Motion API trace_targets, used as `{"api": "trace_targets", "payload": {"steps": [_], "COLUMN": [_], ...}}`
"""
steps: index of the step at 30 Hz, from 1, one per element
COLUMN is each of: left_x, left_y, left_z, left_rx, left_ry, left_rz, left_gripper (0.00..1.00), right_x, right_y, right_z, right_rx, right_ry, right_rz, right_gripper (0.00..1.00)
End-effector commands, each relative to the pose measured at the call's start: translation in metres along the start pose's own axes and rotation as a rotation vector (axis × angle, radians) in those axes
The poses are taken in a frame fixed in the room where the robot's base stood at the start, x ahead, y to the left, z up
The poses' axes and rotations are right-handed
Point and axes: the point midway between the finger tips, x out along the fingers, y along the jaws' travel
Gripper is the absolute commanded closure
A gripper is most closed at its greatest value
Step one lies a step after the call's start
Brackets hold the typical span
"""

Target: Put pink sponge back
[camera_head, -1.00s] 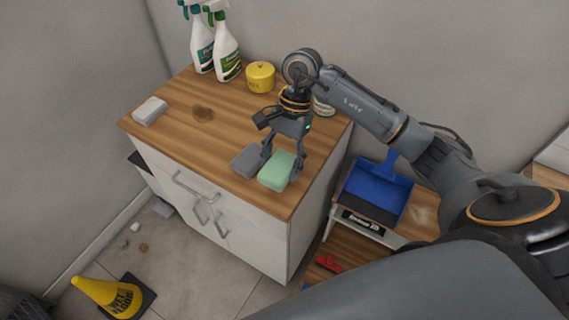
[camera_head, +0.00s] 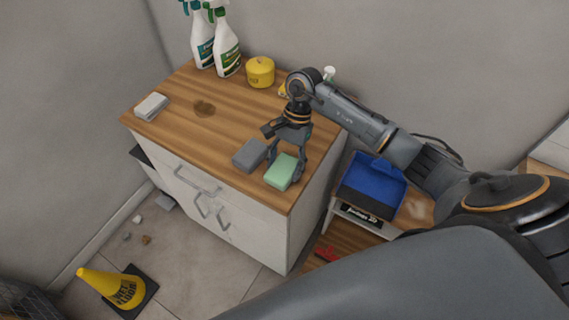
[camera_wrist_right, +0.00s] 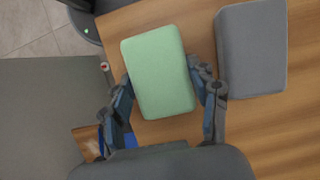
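I see no pink sponge in these frames. A green sponge (camera_head: 281,172) lies near the counter's front right corner, beside a grey sponge (camera_head: 249,155). In the right wrist view, the green sponge (camera_wrist_right: 158,72) is between the fingers and the grey sponge (camera_wrist_right: 252,48) is apart to the right. My right gripper (camera_head: 286,166) reaches down from above with its fingers against the sides of the green sponge. The sponge appears to be at counter height; its underside is hidden. My left gripper is not in view.
The wooden counter top (camera_head: 215,135) is clear in the middle, with a dark stain (camera_head: 204,109). A pale block (camera_head: 151,106) lies at left. Spray bottles (camera_head: 226,50) and a yellow tin (camera_head: 260,72) stand at the back.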

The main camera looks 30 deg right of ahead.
Motion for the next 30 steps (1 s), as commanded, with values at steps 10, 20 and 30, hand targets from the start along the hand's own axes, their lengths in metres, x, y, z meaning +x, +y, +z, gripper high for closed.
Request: {"api": "trace_targets", "payload": {"steps": [10,20,30], "left_x": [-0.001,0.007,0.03], "left_y": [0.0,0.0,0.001], "left_z": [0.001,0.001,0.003], "left_rx": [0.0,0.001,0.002], "left_ry": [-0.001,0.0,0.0], "left_rz": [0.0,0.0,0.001], "left_gripper": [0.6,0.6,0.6], "right_x": [-0.001,-0.024,-0.096], "right_y": [0.0,-0.001,-0.001], "right_z": [0.0,-0.002,-0.001], "right_rx": [0.001,0.0,0.0], "right_ry": [0.0,0.006,0.004], "right_rz": [0.0,-0.004,-0.004], "right_gripper": [0.18,0.18,0.18]}}
